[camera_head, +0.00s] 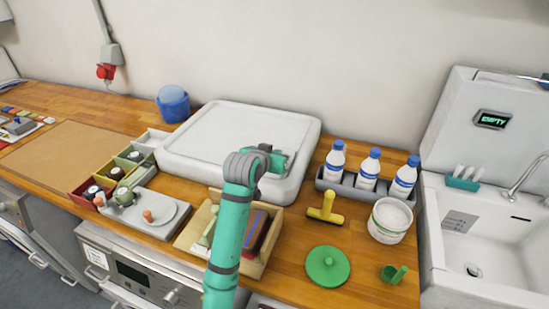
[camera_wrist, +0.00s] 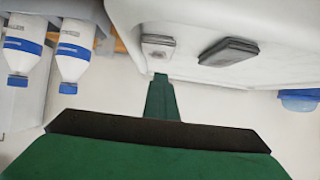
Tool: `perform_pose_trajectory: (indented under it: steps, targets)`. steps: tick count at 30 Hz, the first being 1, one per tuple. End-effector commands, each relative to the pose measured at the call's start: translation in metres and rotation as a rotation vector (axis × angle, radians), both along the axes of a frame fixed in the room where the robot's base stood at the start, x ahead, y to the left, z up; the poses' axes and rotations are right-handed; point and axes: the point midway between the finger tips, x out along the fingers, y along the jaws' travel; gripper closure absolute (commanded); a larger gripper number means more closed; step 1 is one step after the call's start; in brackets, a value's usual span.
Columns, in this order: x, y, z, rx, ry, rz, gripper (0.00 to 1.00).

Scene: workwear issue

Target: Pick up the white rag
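My gripper (camera_head: 283,160) is over the right part of a large white shallow tray (camera_head: 190,165), which also shows in the wrist view (camera_wrist: 285,35). In the wrist view, my gripper's green finger part (camera_wrist: 161,77) points at the tray; the gap between the fingers does not show. Just past its tip lies a small pale folded cloth-like thing (camera_wrist: 158,40), perhaps the white rag. A dark grey folded stack (camera_wrist: 228,52) lies beside it in the tray. I cannot tell whether my gripper touches the pale thing.
Several blue-capped bottles (camera_head: 369,170) stand in a grey rack right of the tray. A white tub (camera_head: 390,220), yellow tool (camera_head: 326,208) and green disc (camera_head: 327,266) are in front. A wooden box (camera_head: 262,262) lies under my arm.

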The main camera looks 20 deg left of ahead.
Motion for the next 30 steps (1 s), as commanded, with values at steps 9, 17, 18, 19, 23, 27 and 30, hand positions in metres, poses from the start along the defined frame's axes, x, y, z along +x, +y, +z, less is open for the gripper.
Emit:
perform_pose_trajectory:
  steps: [9, 17, 18, 19, 23, 27, 30]
  targets:
    - [-0.065, -0.021, 0.052, 0.005, -0.009, 0.003, 1.00]
    - [-0.098, -0.032, 0.068, 0.004, -0.009, 0.004, 1.00]
    - [-0.101, -0.033, 0.069, 0.005, -0.009, 0.004, 1.00]
    - [-0.103, -0.034, 0.070, 0.005, -0.008, 0.004, 1.00]
    - [-0.107, -0.035, 0.072, 0.005, -0.008, 0.004, 1.00]
    - [-0.107, -0.035, 0.072, 0.005, -0.008, 0.004, 1.00]
    - [-0.107, -0.035, 0.072, 0.005, -0.008, 0.004, 1.00]
